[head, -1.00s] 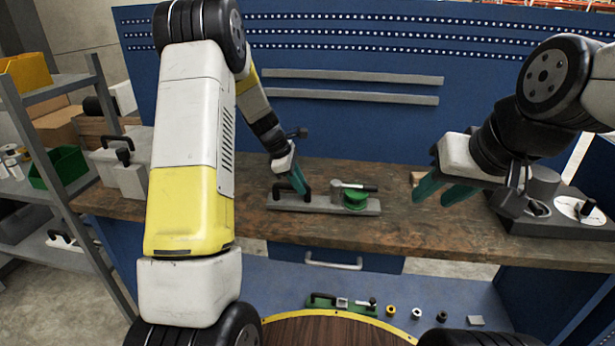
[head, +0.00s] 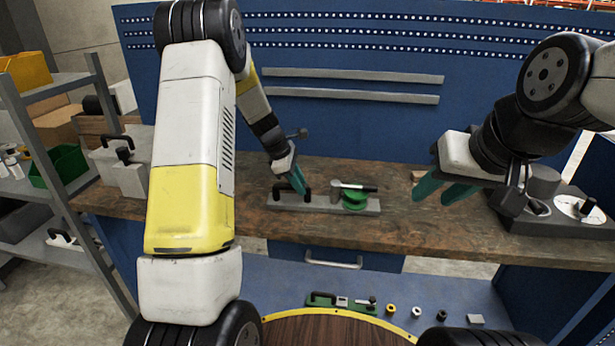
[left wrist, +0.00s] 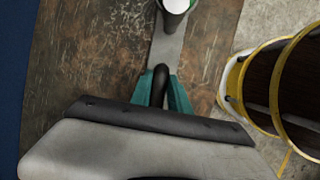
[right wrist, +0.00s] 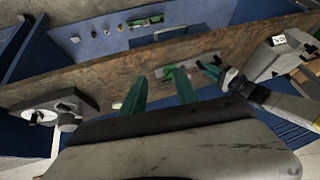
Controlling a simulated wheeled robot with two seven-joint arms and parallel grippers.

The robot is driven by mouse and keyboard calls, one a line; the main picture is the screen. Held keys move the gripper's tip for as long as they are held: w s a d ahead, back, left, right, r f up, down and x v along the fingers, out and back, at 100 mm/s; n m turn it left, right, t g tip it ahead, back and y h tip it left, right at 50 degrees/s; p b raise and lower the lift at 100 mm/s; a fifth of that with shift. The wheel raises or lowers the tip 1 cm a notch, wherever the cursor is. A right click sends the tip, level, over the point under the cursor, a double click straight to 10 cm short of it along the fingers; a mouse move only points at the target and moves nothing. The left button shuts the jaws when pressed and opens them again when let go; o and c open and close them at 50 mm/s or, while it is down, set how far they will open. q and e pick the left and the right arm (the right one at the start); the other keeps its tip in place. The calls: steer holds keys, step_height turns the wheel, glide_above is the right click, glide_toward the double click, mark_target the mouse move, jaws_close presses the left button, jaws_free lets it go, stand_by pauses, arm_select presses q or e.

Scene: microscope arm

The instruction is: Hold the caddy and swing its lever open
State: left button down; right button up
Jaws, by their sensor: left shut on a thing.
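The caddy (head: 325,205) is a long grey bar on the wooden bench, with a black handle at its left end, and a grey post and green round part (head: 355,201) towards its right. The lever (head: 358,187), a bar with a dark end, lies across the top pointing right. My left gripper (head: 299,187) is shut on the black handle; its teal fingers flank the handle in the left wrist view (left wrist: 160,92). My right gripper (head: 440,188) is open and empty above the bench, right of the caddy; its spread fingers also show in the right wrist view (right wrist: 161,93).
A dark fixture (head: 550,215) with a round white dial stands at the bench's right end. A grey block with a black handle (head: 122,165) is at the left end. A small tan block (head: 418,176) lies behind my right gripper. The bench front right of the caddy is clear.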

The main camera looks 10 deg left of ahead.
steer(key=shift+w, duration=0.15)
steer(key=c, duration=0.5)
steer(key=shift+g, duration=0.5)
steer(key=w, duration=0.3)
steer(key=w+r, duration=0.1)
steer(key=w, duration=0.6)
steer(key=shift+w+a+r, duration=0.15)
steer(key=shift+a+r, duration=0.05)
steer(key=shift+r, duration=0.1)
jaws_close()
steer(key=w+a+f, duration=0.2)
steer(key=w+f, duration=0.2)
steer(key=w, duration=0.4)
steer(key=w+a+f+g+h, duration=0.1)
steer(key=w+f, duration=0.3)
steer(key=w, duration=0.5)
steer(key=w+a+f+h, duration=0.1)
steer(key=w+a+f, duration=0.2)
steer(key=w, duration=0.5)
steer(key=shift+x, duration=1)
